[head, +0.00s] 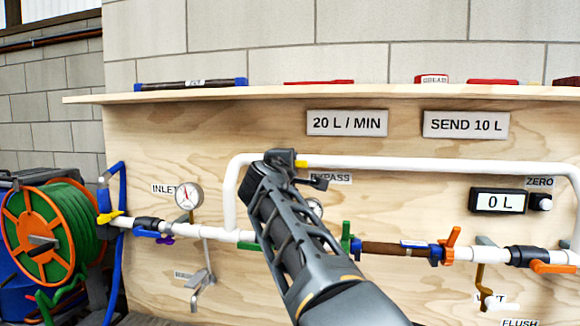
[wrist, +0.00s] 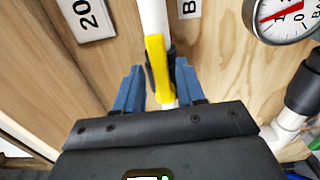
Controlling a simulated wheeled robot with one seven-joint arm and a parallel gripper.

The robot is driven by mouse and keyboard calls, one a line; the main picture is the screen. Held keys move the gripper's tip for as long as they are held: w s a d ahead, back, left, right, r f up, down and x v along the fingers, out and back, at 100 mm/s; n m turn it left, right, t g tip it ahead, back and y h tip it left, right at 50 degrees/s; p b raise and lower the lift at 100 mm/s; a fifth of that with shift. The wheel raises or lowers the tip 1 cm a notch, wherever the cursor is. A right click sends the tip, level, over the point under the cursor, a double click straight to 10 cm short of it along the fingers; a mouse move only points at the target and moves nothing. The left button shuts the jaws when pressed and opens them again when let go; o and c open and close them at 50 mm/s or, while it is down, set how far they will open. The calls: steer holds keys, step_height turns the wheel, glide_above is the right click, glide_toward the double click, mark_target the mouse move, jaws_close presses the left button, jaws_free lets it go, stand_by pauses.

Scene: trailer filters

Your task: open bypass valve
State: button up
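The bypass valve's yellow handle (wrist: 157,68) lies nearly along the white bypass pipe (wrist: 152,15) in the wrist view, at a slight angle to it. Only a small yellow bit of the handle (head: 302,164) shows in the head view, beside the BYPASS label (head: 331,178); my arm hides the rest. My gripper (wrist: 157,88) is open, with one blue finger on each side of the handle and pipe. I see gaps between the fingers and the handle, and nothing is gripped. The valve body is mostly hidden.
A pressure gauge (wrist: 283,18) and a dark fitting are close on the right in the wrist view. The lower pipe line carries several coloured valves, including an orange one (head: 451,245). A shelf (head: 270,93) runs above. The display (head: 499,202) reads 0 L. A hose reel (head: 42,240) stands left.

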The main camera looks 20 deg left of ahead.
steer(key=shift+o, duration=0.4)
steer(key=shift+s, duration=0.1)
steer(key=v, duration=0.7)
steer(key=shift+s+b, duration=0.25)
steer(key=shift+b, duration=0.05)
steer(key=shift+d+f, duration=0.1)
steer(key=shift+f, duration=0.05)
